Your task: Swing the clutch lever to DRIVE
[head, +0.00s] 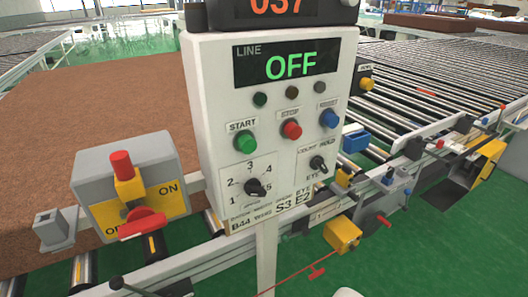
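No DRIVE marking is legible, and I cannot tell for sure which part is the clutch lever. A dark lever with a round black knob (117,283) shows at the bottom left, beside the conveyor rail, partly cut off by the picture edge. A small grey box with a red-tipped handle (385,222) sits on the conveyor side at right of centre. My gripper is not in view.
A white control panel (215,110) stands in the middle, its display reading OFF. A grey switch box (95,165) with a red handle is at left. A brown mattress (110,90) lies behind.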

